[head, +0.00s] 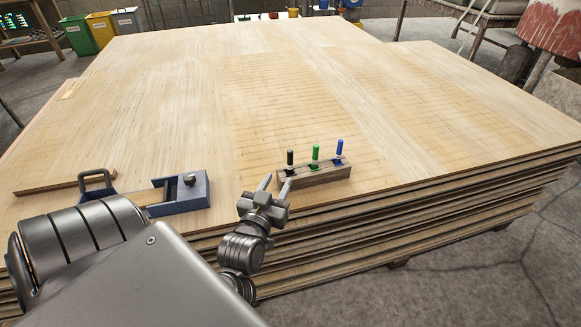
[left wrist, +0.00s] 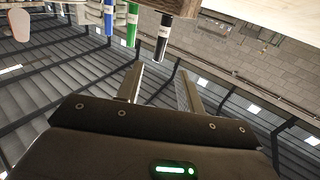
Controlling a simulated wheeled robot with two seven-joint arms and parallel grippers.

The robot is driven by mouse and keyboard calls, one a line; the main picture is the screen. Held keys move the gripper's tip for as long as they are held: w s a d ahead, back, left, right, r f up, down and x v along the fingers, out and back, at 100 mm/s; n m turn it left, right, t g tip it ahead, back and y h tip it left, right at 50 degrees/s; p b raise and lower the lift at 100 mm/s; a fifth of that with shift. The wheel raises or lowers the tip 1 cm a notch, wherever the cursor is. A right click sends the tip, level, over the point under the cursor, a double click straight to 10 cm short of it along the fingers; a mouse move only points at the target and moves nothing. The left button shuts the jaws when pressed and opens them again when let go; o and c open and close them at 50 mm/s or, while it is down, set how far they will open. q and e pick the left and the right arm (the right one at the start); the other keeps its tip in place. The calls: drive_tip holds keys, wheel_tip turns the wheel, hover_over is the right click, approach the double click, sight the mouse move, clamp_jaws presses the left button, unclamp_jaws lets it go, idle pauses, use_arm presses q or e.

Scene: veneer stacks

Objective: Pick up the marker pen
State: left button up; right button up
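Three marker pens stand upright in a wooden holder (head: 316,177) near the front edge of the top board: a black one (head: 290,158), a green one (head: 315,152) and a blue one (head: 339,147). My left gripper (head: 277,184) is open and empty, just in front and left of the holder, close to the black pen. In the left wrist view, which is upside down, the black pen (left wrist: 161,48) lies just beyond the open fingers (left wrist: 160,72). The green pen (left wrist: 131,38) and blue pen (left wrist: 108,20) are to its left. My right gripper is not in view.
The pens stand on a wide stack of veneer sheets (head: 200,110). A blue tool (head: 182,198) with a handle lies left of my gripper, beside a thin wood strip (head: 60,184). Coloured bins (head: 100,28) stand at the back left. The board behind the holder is clear.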

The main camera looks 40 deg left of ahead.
sight(289, 162)
use_arm(q)
drive_tip(key=shift+x, duration=3)
drive_tip(key=shift+f+b+x, duration=0.2)
drive_tip(key=shift+b+x, duration=0.1)
drive_tip(key=shift+x, duration=0.9)
drive_tip(key=shift+f+b+x, duration=0.2)
drive_tip(key=shift+b+x, duration=0.05)
drive_tip(key=shift+x, duration=0.95)
clamp_jaws()
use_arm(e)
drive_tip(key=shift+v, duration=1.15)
